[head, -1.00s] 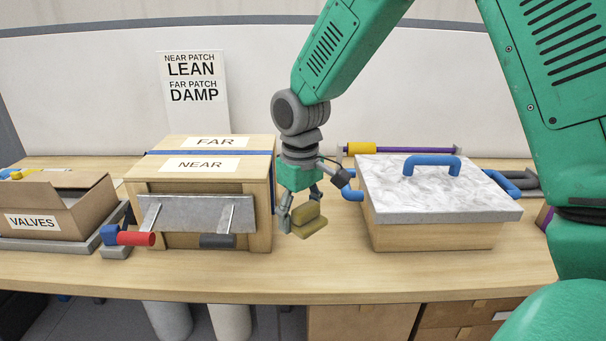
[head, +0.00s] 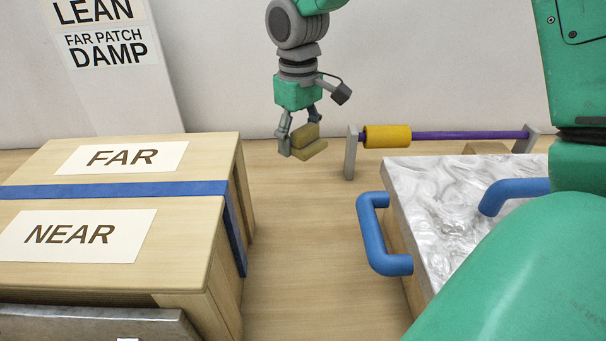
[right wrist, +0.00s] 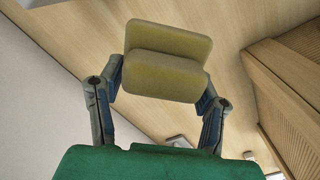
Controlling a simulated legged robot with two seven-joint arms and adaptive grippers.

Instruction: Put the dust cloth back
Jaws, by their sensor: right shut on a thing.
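The dust cloth (head: 311,151), a dull yellow folded pad, is in my right gripper (head: 300,140), which is shut on it. In the head view they are over the back of the bench, between the FAR/NEAR box and the purple rail, left of the rail's grey end post. In the right wrist view the cloth (right wrist: 160,78) shows as two thick layers between the two fingers. I cannot tell its exact height, but it seems clear of the bench top. My left gripper is out of view.
The wooden FAR/NEAR box (head: 120,260) with a blue strap stands left. A marble-topped box (head: 440,215) with blue handles stands right. The purple rail (head: 460,135) carries a yellow roll (head: 387,136). A LEAN/DAMP sign (head: 115,85) stands behind. Bare bench (head: 300,240) lies between the boxes.

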